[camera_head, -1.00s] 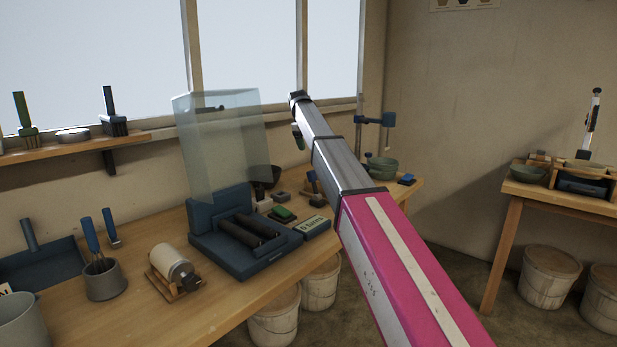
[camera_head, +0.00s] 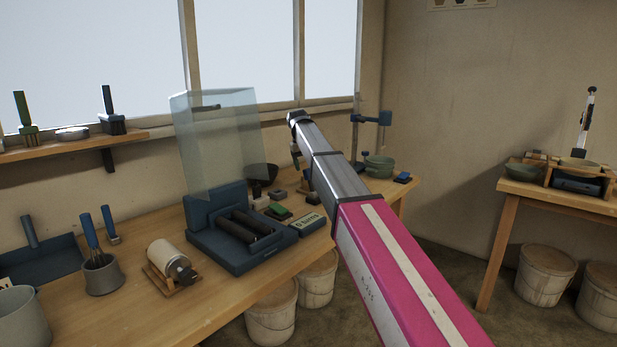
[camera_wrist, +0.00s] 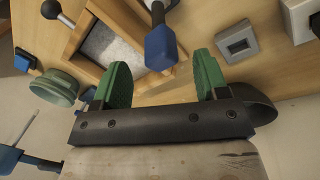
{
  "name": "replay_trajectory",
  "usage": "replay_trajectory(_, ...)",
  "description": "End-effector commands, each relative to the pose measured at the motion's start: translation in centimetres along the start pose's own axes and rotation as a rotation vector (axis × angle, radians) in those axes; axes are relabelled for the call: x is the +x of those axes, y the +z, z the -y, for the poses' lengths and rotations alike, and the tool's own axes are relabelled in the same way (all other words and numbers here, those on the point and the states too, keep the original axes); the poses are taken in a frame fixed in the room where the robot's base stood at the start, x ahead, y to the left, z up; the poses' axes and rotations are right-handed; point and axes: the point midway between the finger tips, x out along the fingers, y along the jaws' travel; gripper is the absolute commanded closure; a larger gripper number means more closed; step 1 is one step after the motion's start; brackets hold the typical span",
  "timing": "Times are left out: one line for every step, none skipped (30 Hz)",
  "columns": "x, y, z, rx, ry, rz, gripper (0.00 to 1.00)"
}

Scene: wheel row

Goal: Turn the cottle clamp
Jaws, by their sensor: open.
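My gripper (camera_wrist: 162,72) shows in the wrist view as two green finger pads on a dark bar. It is open. A blue handle (camera_wrist: 161,48) on a dark stem lies between the fingertips, with a gap visible on each side. It looks like the cottle clamp's handle. Beside it is a wooden frame (camera_wrist: 78,38) with a pale grey-white fill. I cannot tell how the handle joins the frame. In the head view, my forearm and wrist cover most of this spot at the bench's far end.
A green bowl (camera_head: 379,166) and a post with a blue arm (camera_head: 376,118) stand behind my arm. A blue machine (camera_head: 240,257) with a clear shield is left of it. A grey square block (camera_wrist: 237,44) lies right of the handle.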

Motion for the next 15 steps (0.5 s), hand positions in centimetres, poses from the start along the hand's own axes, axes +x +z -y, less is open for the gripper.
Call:
replay_trajectory(1.0,0.1,0.0,0.0,0.0,0.0,0.33)
replay_trajectory(1.5,0.1,0.0,0.0,0.0,0.0,0.33)
replay_trajectory(2.2,0.1,0.0,-0.001,0.0,0.0,0.33)
replay_trajectory(2.6,0.1,0.0,-0.001,0.0,0.001,0.33)
replay_trajectory(3.0,0.1,0.0,-0.001,0.0,0.001,0.33)
replay_trajectory(3.5,0.1,0.0,-0.001,0.0,0.0,0.33)
replay_trajectory(3.9,0.0,0.0,-0.001,0.0,0.0,0.33)
replay_trajectory(4.1,0.0,0.0,-0.001,0.0,-0.001,0.33)
replay_trajectory(4.5,0.0,0.0,-0.001,0.0,-0.001,0.33)
replay_trajectory(4.7,0.0,0.0,-0.001,0.0,-0.001,0.33)
replay_trajectory(4.9,0.0,0.0,-0.001,0.0,-0.001,0.33)
replay_trajectory(5.1,0.0,0.0,-0.001,0.0,-0.001,0.33)
replay_trajectory(5.2,0.0,0.0,-0.001,0.0,0.0,0.33)
replay_trajectory(5.3,0.0,0.0,-0.001,0.0,-0.001,0.33)
replay_trajectory(5.4,0.0,0.0,-0.001,0.0,-0.001,0.33)
